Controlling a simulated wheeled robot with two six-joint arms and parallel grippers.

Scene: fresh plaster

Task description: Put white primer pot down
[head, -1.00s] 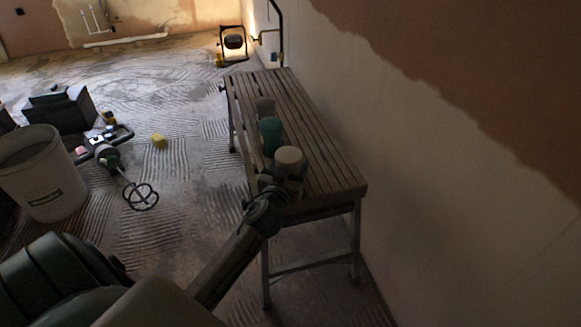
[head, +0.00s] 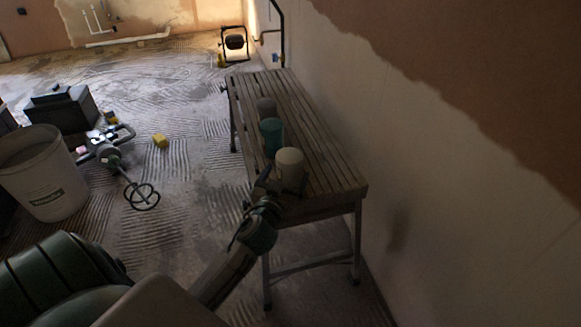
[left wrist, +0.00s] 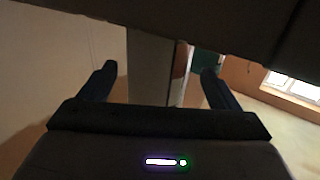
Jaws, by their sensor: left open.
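The white primer pot (head: 290,168) stands upright on the near end of the slatted bench (head: 325,165). My left gripper (head: 275,182) is open at its near left side. In the left wrist view, the open fingers of my left gripper (left wrist: 158,72) are spread, with the pale side of the white primer pot (left wrist: 148,65) showing between and beyond them. I cannot tell whether a finger touches it. My right gripper is not in view.
The bench's right half is bare, beside the wall. A bucket (head: 42,175), a mixer (head: 115,160) and a yellow sponge (head: 160,141) are on the floor at left.

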